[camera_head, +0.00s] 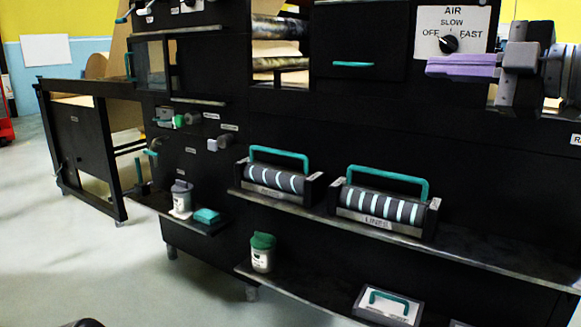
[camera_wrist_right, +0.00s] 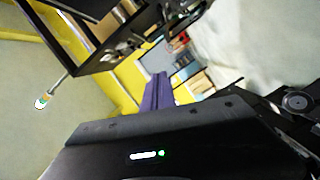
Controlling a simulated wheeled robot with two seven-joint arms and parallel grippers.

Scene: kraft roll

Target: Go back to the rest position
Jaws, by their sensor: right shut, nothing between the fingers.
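My right gripper (camera_head: 432,66) comes in from the right edge in the head view, with its purple fingers together and empty. Its tips point left, just below the black AIR knob (camera_head: 448,44) in the picture. I cannot tell whether they touch the panel. In the right wrist view its purple fingers (camera_wrist_right: 157,90) also lie together with nothing between them. My left gripper is not in view. A dark rounded shape at the bottom left edge of the head view is too cut off to identify.
The black machine fills most of the head view. A shelf (camera_head: 480,250) holds two dark rollers with teal handles (camera_head: 275,180) (camera_head: 385,205). A green-lidded jar (camera_head: 261,254) stands on the lower shelf.

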